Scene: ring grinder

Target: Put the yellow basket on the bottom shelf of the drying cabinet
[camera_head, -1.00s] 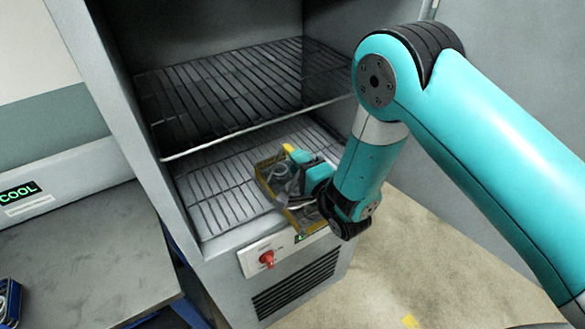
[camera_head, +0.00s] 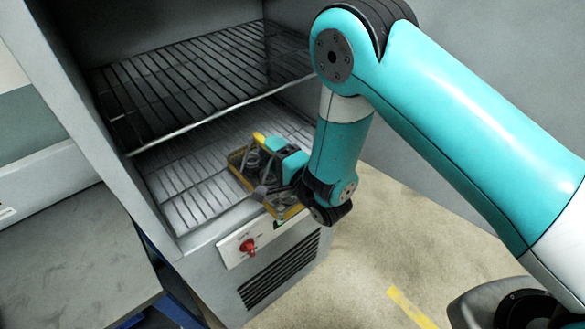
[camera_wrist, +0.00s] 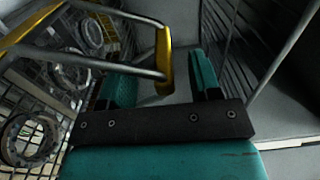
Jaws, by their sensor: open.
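The yellow basket (camera_head: 239,176) sits at the front right of the bottom shelf (camera_head: 185,200) in the drying cabinet (camera_head: 115,170). In the wrist view its yellow rim (camera_wrist: 38,22) and wire mesh side are at left, with several metal rings inside. My gripper (camera_head: 284,152) is at the basket, partly covering it. In the wrist view my gripper (camera_wrist: 162,72) is open, its two teal fingers apart on either side of the basket's yellow handle grip (camera_wrist: 165,52). I cannot tell whether a finger touches the handle. The basket's right side is hidden by my arm.
A wire upper shelf (camera_head: 200,75) is above the basket. A panel with a red knob (camera_head: 247,246) and a vent grille (camera_head: 280,272) are below the opening. A grey bench (camera_head: 65,255) stands at left. The left part of the bottom shelf is empty.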

